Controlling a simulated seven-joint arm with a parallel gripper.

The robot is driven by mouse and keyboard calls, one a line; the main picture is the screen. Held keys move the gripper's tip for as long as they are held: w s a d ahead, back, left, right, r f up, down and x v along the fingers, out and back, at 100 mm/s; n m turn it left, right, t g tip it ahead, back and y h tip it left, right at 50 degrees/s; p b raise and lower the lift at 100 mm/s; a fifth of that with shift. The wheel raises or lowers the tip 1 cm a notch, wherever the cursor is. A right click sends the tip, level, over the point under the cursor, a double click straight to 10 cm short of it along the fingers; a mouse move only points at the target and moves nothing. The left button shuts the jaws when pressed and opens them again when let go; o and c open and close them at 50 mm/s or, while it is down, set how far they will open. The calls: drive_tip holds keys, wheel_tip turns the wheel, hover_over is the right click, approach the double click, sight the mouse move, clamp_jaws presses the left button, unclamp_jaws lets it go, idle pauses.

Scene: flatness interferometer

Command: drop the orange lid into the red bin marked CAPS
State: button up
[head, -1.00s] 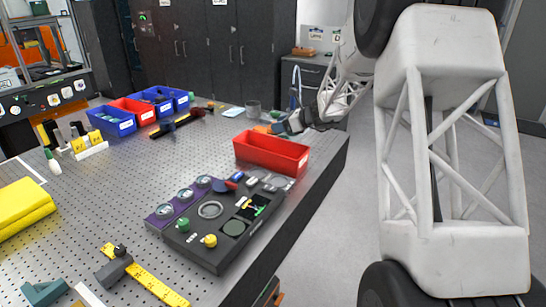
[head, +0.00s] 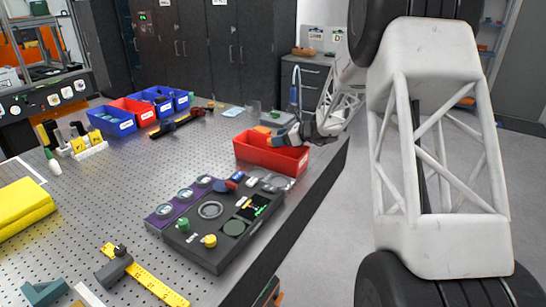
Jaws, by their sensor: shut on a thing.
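The large red bin (head: 262,157) stands near the right edge of the table. Its end label is too small to read. My gripper (head: 277,139) is over the bin's far side, tilted down toward its opening. Another orange patch (head: 262,129) shows just behind the bin, to the left of my gripper.
A dark instrument panel (head: 200,245) with knobs and round windows lies in front of the bin. A grey cup (head: 253,107) stands behind it. Blue bins (head: 112,125) and a smaller red bin (head: 145,115) stand at the back left.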

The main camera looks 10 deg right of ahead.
drive_tip(key=o, duration=1)
drive_tip(key=shift+c, duration=0.2)
drive_tip(key=v, duration=0.7)
drive_tip(key=shift+s+d, duration=0.25)
drive_tip(key=shift+d, duration=0.05)
drive_tip(key=shift+r, duration=0.1)
drive_tip(key=shift+a+r, duration=0.1)
